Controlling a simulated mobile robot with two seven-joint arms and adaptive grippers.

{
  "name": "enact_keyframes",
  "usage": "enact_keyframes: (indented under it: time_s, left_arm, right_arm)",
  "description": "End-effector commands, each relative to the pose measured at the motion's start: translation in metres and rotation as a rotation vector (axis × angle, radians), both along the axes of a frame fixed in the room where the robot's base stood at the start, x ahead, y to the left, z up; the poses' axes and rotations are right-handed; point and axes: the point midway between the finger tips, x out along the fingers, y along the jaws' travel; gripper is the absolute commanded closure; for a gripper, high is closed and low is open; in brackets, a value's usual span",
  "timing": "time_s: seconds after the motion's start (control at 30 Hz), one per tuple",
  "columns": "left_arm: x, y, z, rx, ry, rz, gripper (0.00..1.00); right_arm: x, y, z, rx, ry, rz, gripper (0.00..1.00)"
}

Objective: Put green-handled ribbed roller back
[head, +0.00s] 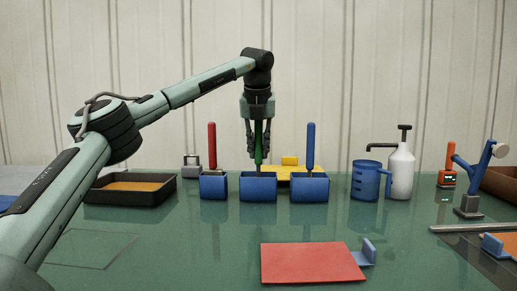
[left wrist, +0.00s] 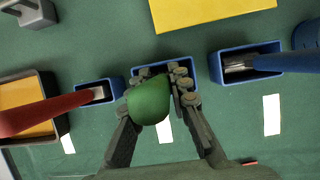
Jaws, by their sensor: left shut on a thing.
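The green-handled roller is upright in my left gripper (head: 257,140); its green handle (head: 258,157) shows between the fingers. In the left wrist view the rounded end of the green handle (left wrist: 149,100) sits between the shut fingers (left wrist: 162,80). The handle's lower end is at the middle blue holder (head: 258,188), directly below the gripper. The ribbed roller part is hidden by the holder's front wall, and I cannot tell whether it rests on the bottom. In the left wrist view the middle holder (left wrist: 188,62) is partly covered by the fingers. My right gripper is not in view.
A red-handled tool (head: 212,146) stands in the left blue holder (head: 213,187), a blue-handled tool (head: 311,146) in the right one (head: 310,188). Both are close beside. The front table is mostly clear around a red board (head: 311,262).

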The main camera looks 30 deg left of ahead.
Motion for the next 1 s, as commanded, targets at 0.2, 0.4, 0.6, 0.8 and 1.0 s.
enact_keyframes:
  time_s: [0.2,0.4,0.6,0.8,1.0]
  left_arm:
    - [0.0000,0.0001,0.0002,0.000,0.000,0.000,1.00]
    - [0.0000,0.0000,0.0006,0.000,0.000,0.000,1.00]
    - [-0.0001,-0.0001,0.0001,-0.001,0.001,0.000,1.00]
    - [-0.0001,0.0000,0.0000,0.000,0.000,0.000,1.00]
    - [-0.0001,0.0001,-0.0049,0.000,0.000,0.000,1.00]
  right_arm:
    - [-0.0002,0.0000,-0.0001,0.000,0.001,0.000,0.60]
    - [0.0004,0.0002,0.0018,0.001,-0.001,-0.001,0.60]
    - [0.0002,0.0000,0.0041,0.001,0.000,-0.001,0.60]
    - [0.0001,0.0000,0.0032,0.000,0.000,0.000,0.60]
    - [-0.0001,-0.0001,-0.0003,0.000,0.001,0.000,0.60]
